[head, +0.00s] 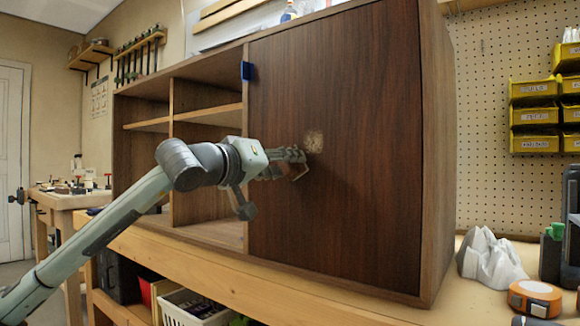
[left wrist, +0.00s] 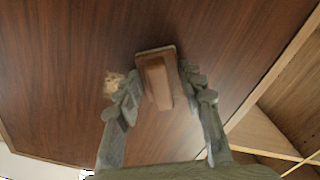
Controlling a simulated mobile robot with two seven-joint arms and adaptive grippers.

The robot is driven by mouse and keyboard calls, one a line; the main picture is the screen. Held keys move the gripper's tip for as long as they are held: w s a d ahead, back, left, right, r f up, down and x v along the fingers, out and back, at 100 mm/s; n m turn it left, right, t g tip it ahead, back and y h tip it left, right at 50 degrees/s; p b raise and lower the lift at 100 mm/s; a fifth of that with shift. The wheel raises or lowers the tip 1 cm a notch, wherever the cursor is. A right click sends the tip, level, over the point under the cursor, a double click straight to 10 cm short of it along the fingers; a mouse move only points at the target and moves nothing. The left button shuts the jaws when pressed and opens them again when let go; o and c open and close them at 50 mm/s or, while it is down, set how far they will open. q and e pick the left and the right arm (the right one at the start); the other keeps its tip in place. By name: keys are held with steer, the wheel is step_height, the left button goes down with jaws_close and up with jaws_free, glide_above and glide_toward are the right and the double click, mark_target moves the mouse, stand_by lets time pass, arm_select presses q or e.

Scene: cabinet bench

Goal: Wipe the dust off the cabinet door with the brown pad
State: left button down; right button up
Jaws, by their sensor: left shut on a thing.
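The cabinet door (head: 350,210) is a dark brown wood panel, closed on the right part of the cabinet. A pale tan dust patch (head: 313,141) lies on the door's left half; it also shows in the left wrist view (left wrist: 113,84), left of the pad. My left gripper (head: 297,164) is shut on the brown pad (head: 297,174), just below the dust patch. In the left wrist view, the brown pad (left wrist: 157,82) sits between the fingers, facing the door. I cannot tell whether it touches the door. My right gripper is not in view.
Open shelves (head: 205,115) lie left of the door, with a small blue piece (head: 247,70) at the door's upper left edge. On the bench right of the cabinet are a crumpled whitish cloth (head: 490,260) and an orange tape measure (head: 535,298).

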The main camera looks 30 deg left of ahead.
mark_target(331, 147)
arm_select(q)
steer(key=shift+a, duration=0.75)
steer(key=shift+r+p, duration=0.8)
steer(key=shift+r, duration=0.15)
steer(key=shift+d+f+p, duration=0.1)
steer(key=shift+d+p, duration=0.3)
steer(key=shift+d, duration=1.05)
steer(key=shift+s+d+p, duration=0.15)
steer(key=shift+d+p, duration=0.15)
steer(key=shift+d, duration=0.95)
steer(key=shift+s+d+p, duration=0.15)
steer(key=shift+d+p, duration=0.1)
steer(key=shift+d, duration=0.95)
steer(key=shift+d+p, duration=0.35)
steer(key=shift+d, duration=0.75)
steer(key=shift+s+d+p, duration=0.2)
steer(key=shift+d+p, duration=0.25)
steer(key=shift+d, duration=2.1)
steer(key=shift+r+p, duration=0.5)
steer(key=shift+r, duration=0.4)
steer(key=shift+a+f+b, duration=0.1)
steer(key=shift+a+b, duration=0.4)
steer(key=shift+a, duration=0.6)
steer(key=shift+w+a+b, duration=0.2)
steer(key=shift+a+b, duration=0.25)
steer(key=shift+a, duration=1.05)
